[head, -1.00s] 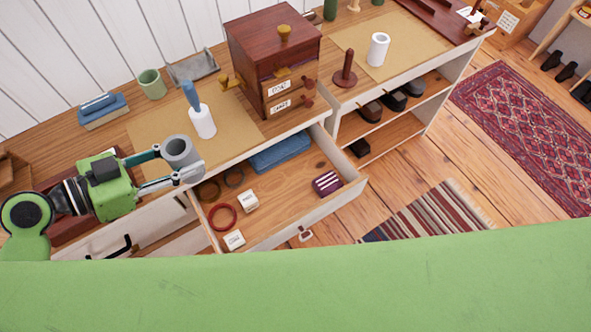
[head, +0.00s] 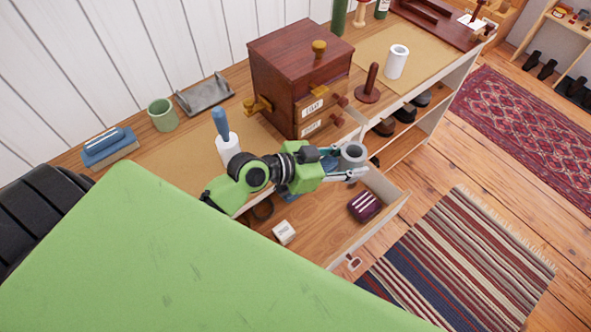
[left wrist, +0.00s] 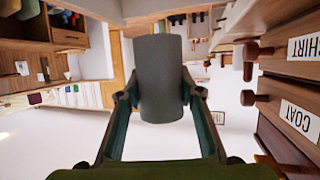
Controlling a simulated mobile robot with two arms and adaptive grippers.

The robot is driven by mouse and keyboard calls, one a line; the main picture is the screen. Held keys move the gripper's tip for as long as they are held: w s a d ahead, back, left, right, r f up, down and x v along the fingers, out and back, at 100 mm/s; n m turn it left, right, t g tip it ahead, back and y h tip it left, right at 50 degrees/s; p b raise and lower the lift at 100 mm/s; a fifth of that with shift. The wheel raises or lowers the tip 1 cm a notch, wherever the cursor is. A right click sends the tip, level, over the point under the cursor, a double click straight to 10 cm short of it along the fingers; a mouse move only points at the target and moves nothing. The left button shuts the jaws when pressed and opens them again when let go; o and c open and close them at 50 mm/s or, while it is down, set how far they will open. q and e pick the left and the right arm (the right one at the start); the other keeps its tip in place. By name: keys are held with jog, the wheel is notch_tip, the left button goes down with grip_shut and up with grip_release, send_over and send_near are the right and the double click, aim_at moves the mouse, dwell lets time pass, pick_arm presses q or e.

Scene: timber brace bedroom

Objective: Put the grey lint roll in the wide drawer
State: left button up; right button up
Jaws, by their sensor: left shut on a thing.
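The grey lint roll (head: 353,153) is a hollow cylinder held in my left gripper (head: 347,167), with its open end facing up in the head view. In the left wrist view the roll (left wrist: 160,75) sits between the two fingertips. The wide drawer (head: 321,232) is pulled open below the counter. The gripper and roll appear over its back right part; their height above it is hard to tell. My left arm hides much of the drawer's left and back. My right gripper is not in view.
The drawer holds a white labelled box (head: 284,232) and a maroon striped item (head: 364,206); its middle is bare. A wooden cabinet (head: 298,75) with labelled small drawers stands close behind the gripper. A blue-handled white roller (head: 228,147) and a white roll (head: 396,62) stand on the counter.

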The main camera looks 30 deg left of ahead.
pick_arm(q)
jog(key=w+d+f+b, duration=0.2)
jog(key=w+d+f, duration=0.1)
jog(key=d, duration=0.6)
jog(key=b, duration=0.1)
send_over(329, 229)
notch_tip(329, 229, down, 12)
jog(key=shift+f, duration=0.35)
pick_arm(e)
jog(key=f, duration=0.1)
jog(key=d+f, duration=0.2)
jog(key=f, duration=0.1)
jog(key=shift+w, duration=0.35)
pick_arm(q)
jog(key=shift+f+b, duration=0.55)
jog(key=shift+f, duration=0.1)
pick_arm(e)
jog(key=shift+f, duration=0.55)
pick_arm(q)
jog(key=shift+y, duration=0.3)
